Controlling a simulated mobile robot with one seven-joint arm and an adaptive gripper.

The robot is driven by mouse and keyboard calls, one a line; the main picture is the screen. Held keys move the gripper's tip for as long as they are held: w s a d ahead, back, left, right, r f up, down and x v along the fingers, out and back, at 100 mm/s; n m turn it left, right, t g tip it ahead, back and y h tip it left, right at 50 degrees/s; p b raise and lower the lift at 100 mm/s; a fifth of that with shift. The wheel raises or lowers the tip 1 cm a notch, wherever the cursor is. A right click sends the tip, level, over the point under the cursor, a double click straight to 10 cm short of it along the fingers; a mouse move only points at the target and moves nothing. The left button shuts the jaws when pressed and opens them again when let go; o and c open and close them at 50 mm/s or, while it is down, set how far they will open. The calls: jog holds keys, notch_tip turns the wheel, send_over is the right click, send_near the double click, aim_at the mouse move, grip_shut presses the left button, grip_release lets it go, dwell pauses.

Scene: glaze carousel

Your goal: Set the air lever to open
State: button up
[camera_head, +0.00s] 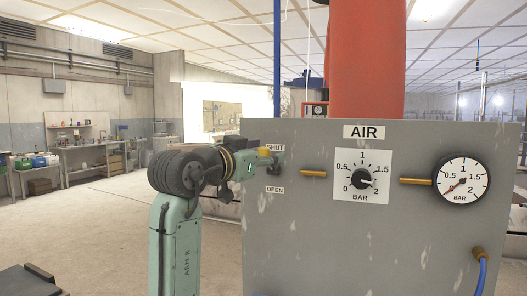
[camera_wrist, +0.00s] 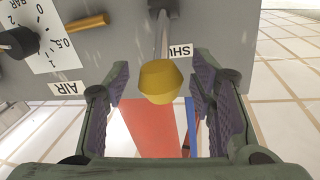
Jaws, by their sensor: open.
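The air lever ends in a yellow knob (camera_head: 264,152), which sits beside the SHUT label (camera_head: 275,147) on the grey panel. The OPEN label (camera_head: 275,190) is lower on the same panel. In the wrist view, which is upside down, the yellow knob (camera_wrist: 160,82) and its metal rod (camera_wrist: 161,35) stand next to the partly hidden SHUT label. My gripper (camera_wrist: 157,90) is open, with its fingers on either side of the knob and gaps showing at both sides. My gripper (camera_head: 272,165) is small and dark in the head view, at the lever.
The grey panel (camera_head: 330,245) carries the AIR sign (camera_head: 364,132), a black dial knob (camera_head: 361,180) and a pressure gauge (camera_head: 462,181) with its red needle near the low end. Brass pipes (camera_head: 416,181) and a blue hose (camera_head: 482,275) stick out.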

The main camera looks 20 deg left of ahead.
grip_shut()
dwell(0.7)
